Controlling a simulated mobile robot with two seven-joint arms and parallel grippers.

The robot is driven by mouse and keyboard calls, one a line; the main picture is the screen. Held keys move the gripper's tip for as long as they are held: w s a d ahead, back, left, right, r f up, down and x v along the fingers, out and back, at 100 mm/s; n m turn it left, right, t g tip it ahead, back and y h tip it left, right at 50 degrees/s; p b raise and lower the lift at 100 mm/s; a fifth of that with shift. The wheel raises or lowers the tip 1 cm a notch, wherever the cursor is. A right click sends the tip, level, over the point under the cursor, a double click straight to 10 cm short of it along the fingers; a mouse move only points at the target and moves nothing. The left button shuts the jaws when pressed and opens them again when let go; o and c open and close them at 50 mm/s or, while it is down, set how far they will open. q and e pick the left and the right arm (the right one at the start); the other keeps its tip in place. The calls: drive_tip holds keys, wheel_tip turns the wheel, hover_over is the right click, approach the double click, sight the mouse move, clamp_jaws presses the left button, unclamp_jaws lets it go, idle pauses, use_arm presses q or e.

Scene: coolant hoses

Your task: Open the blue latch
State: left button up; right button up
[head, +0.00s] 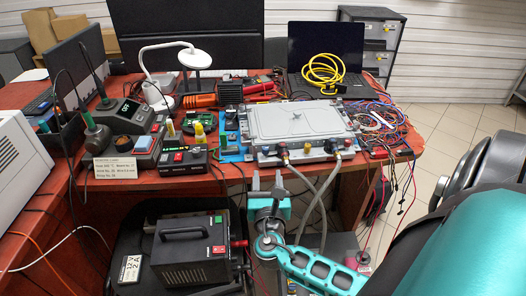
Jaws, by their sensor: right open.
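A flat grey metal box (300,121) lies on the red workbench. Hose fittings (330,148) sit along its front edge, and grey hoses (322,195) hang from them over the bench edge. Small coloured parts show at the fittings, but they are too small to tell which is the blue latch. My right gripper (268,182) is open and empty, with its fingers pointing up toward the bench. In the picture it is just below the box's front left corner, apart from the fittings. My left gripper is not in view.
A labelled card (115,167), a soldering station (118,112) and a white lamp (195,60) stand left on the bench. Loose wires (380,125) lie right of the box. A black power unit (192,250) stands below the bench. A laptop (323,45) is behind.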

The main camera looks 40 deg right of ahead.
sight(266, 151)
drive_tip(key=x, duration=1)
drive_tip(key=shift+b, duration=0.35)
